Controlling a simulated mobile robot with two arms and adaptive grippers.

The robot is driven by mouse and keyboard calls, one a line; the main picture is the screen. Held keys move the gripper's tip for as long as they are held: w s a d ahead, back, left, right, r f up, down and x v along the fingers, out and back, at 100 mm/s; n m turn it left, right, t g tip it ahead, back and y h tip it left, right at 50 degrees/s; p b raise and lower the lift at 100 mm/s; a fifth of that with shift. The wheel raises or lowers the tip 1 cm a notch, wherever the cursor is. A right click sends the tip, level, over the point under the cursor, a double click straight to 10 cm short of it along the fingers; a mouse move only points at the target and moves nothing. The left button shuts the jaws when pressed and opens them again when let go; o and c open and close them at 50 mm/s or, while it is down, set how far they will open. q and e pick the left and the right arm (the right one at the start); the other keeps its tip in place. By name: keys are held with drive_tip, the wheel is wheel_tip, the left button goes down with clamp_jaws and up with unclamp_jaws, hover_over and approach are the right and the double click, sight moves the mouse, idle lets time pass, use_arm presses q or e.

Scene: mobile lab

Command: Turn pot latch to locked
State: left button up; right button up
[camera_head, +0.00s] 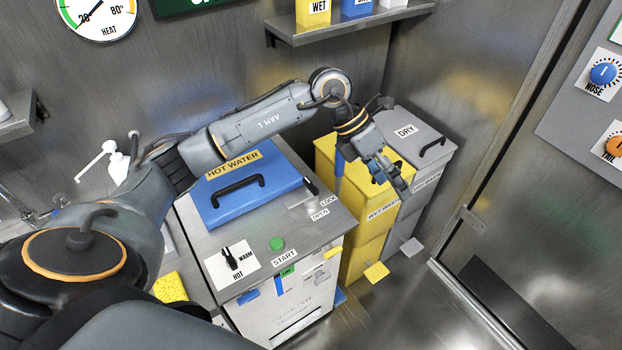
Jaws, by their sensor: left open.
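The hot water pot is a grey box (330,232) with a blue lid (225,205) marked HOT WATER, and the lid lies closed. A small black latch (311,185) sits at the right edge of its top, near labels reading OPEN and LOCK (328,201). I cannot tell for sure which label it points to. My left gripper (398,182) is open and empty, to the right of the latch and above the yellow bin, apart from the latch. My right gripper is not in view.
A yellow bin (362,258) and a grey DRY bin (430,148) stand right of the pot. The pot's front has a HOT/WARM knob (232,259) and a green START button (277,243). A yellow sponge (170,287) lies at left. Open floor is at lower right.

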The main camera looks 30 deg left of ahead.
use_arm(q)
drive_tip(key=w+a+n+y, duration=0.1)
drive_tip(key=a+y, duration=0.4)
drive_tip(key=a, duration=0.8)
wheel_tip(320, 180, up, 2)
drive_tip(key=n+g+y, duration=0.1)
drive_tip(key=y, duration=0.2)
hover_over(310, 184)
wheel_tip(310, 184, down, 13)
drive_tip(key=p, duration=0.2)
drive_tip(key=shift+w+f+p, duration=0.1)
drive_tip(key=shift+f+p, duration=0.1)
drive_tip(key=shift+p, duration=0.1)
clamp_jaws()
